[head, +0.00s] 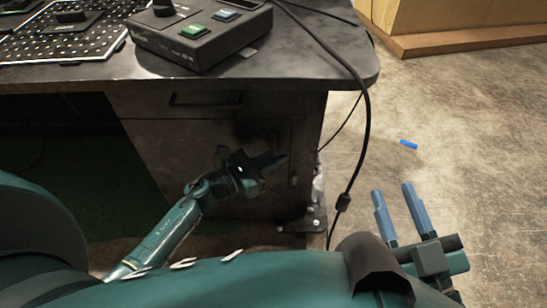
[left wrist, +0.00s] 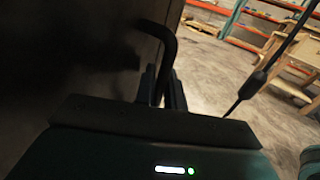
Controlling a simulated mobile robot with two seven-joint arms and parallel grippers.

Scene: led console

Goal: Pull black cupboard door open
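The black cupboard door (head: 165,150) is under the desk, below a drawer, and looks closed in the head view. My left gripper (head: 272,161) is in front of its right side. In the left wrist view, the dark curved door handle (left wrist: 170,45) runs down between the two fingers of my left gripper (left wrist: 162,88). The fingers are close together and look shut on the handle; its lower part is hidden. My right gripper (head: 398,210) is open and empty over the floor, right of the desk.
The desk top (head: 330,60) carries a console box (head: 200,35) with green and blue buttons. A black cable (head: 366,125) hangs past the desk's right corner. A blue piece (head: 409,144) lies on the open concrete floor at right.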

